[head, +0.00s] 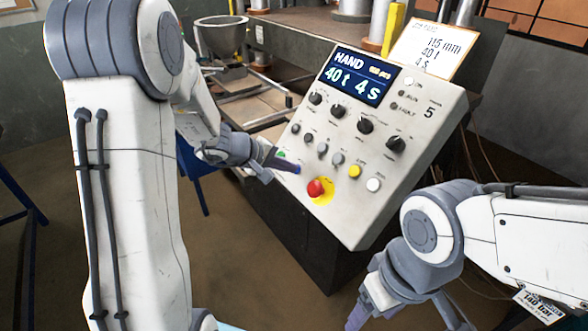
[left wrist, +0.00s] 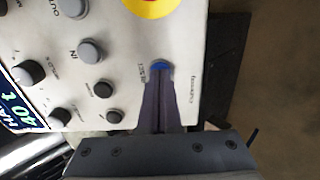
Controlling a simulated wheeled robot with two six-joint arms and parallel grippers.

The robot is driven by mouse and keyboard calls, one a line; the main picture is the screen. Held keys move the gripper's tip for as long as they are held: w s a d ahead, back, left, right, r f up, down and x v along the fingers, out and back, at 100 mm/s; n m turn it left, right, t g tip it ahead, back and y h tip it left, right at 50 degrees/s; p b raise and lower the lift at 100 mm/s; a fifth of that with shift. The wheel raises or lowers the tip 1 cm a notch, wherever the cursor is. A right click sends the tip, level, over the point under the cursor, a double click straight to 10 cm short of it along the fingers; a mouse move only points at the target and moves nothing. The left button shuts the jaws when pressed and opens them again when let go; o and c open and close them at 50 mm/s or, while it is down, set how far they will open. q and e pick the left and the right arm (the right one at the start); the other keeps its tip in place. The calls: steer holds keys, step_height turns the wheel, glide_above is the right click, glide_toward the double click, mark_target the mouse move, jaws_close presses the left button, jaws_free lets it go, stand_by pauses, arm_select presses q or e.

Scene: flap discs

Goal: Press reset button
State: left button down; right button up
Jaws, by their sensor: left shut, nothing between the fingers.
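A blue button (left wrist: 159,67) sits near the corner of the panel face in the left wrist view, beside small printing that looks like RESET. My left gripper (left wrist: 160,78) is shut and empty, its fingertips at the blue button's edge and partly covering it. Whether they touch or press it I cannot tell. In the head view my left gripper (head: 293,167) reaches the lower left of the slanted control panel (head: 345,225), and the button is mostly hidden by its fingertips. My right gripper (head: 372,308) hangs at the bottom right, partly cut off; its opening is unclear.
A red emergency knob on a yellow ring (head: 316,188) is close to the right of my left fingertips. A yellow button (head: 354,171), a white button (head: 374,184) and several dark knobs share the panel. The display (head: 355,78) reads HAND, 40 t, 4 s.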

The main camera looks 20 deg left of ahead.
stand_by(0.5)
arm_select(q)
steer(key=shift+s+a+r, duration=0.35)
steer(key=shift+r, duration=0.1)
steer(key=p+v, duration=0.2)
steer(key=v, duration=0.4)
steer(key=shift+s+r, duration=0.15)
steer(key=shift+s, duration=0.1)
steer(key=s+d+m+g, duration=0.1)
steer(key=d, duration=0.1)
steer(key=s+d+m, duration=0.1)
steer(key=d, duration=0.2)
steer(key=s+d+m+g+h, duration=0.1)
steer(key=d, duration=0.2)
steer(key=shift+s+f+g, duration=0.25)
steer(key=shift+s+g, duration=0.05)
steer(key=shift+s, duration=0.05)
steer(key=s+d+f+m+g+b, duration=0.1)
steer(key=s+d+m+g+b, duration=0.15)
steer(key=s+d+m, duration=0.4)
steer(key=s+d+f+m+g+y, duration=0.1)
steer(key=s+m+y, duration=0.2)
steer(key=s, duration=0.5)
steer(key=s+d+f+m+g+y+b, duration=0.1)
steer(key=s+m+y, duration=0.2)
steer(key=s, duration=0.6)
steer(key=shift+d+f+m+g, duration=0.2)
steer(key=shift+f+m+g, duration=0.2)
steer(key=shift+m, duration=0.75)
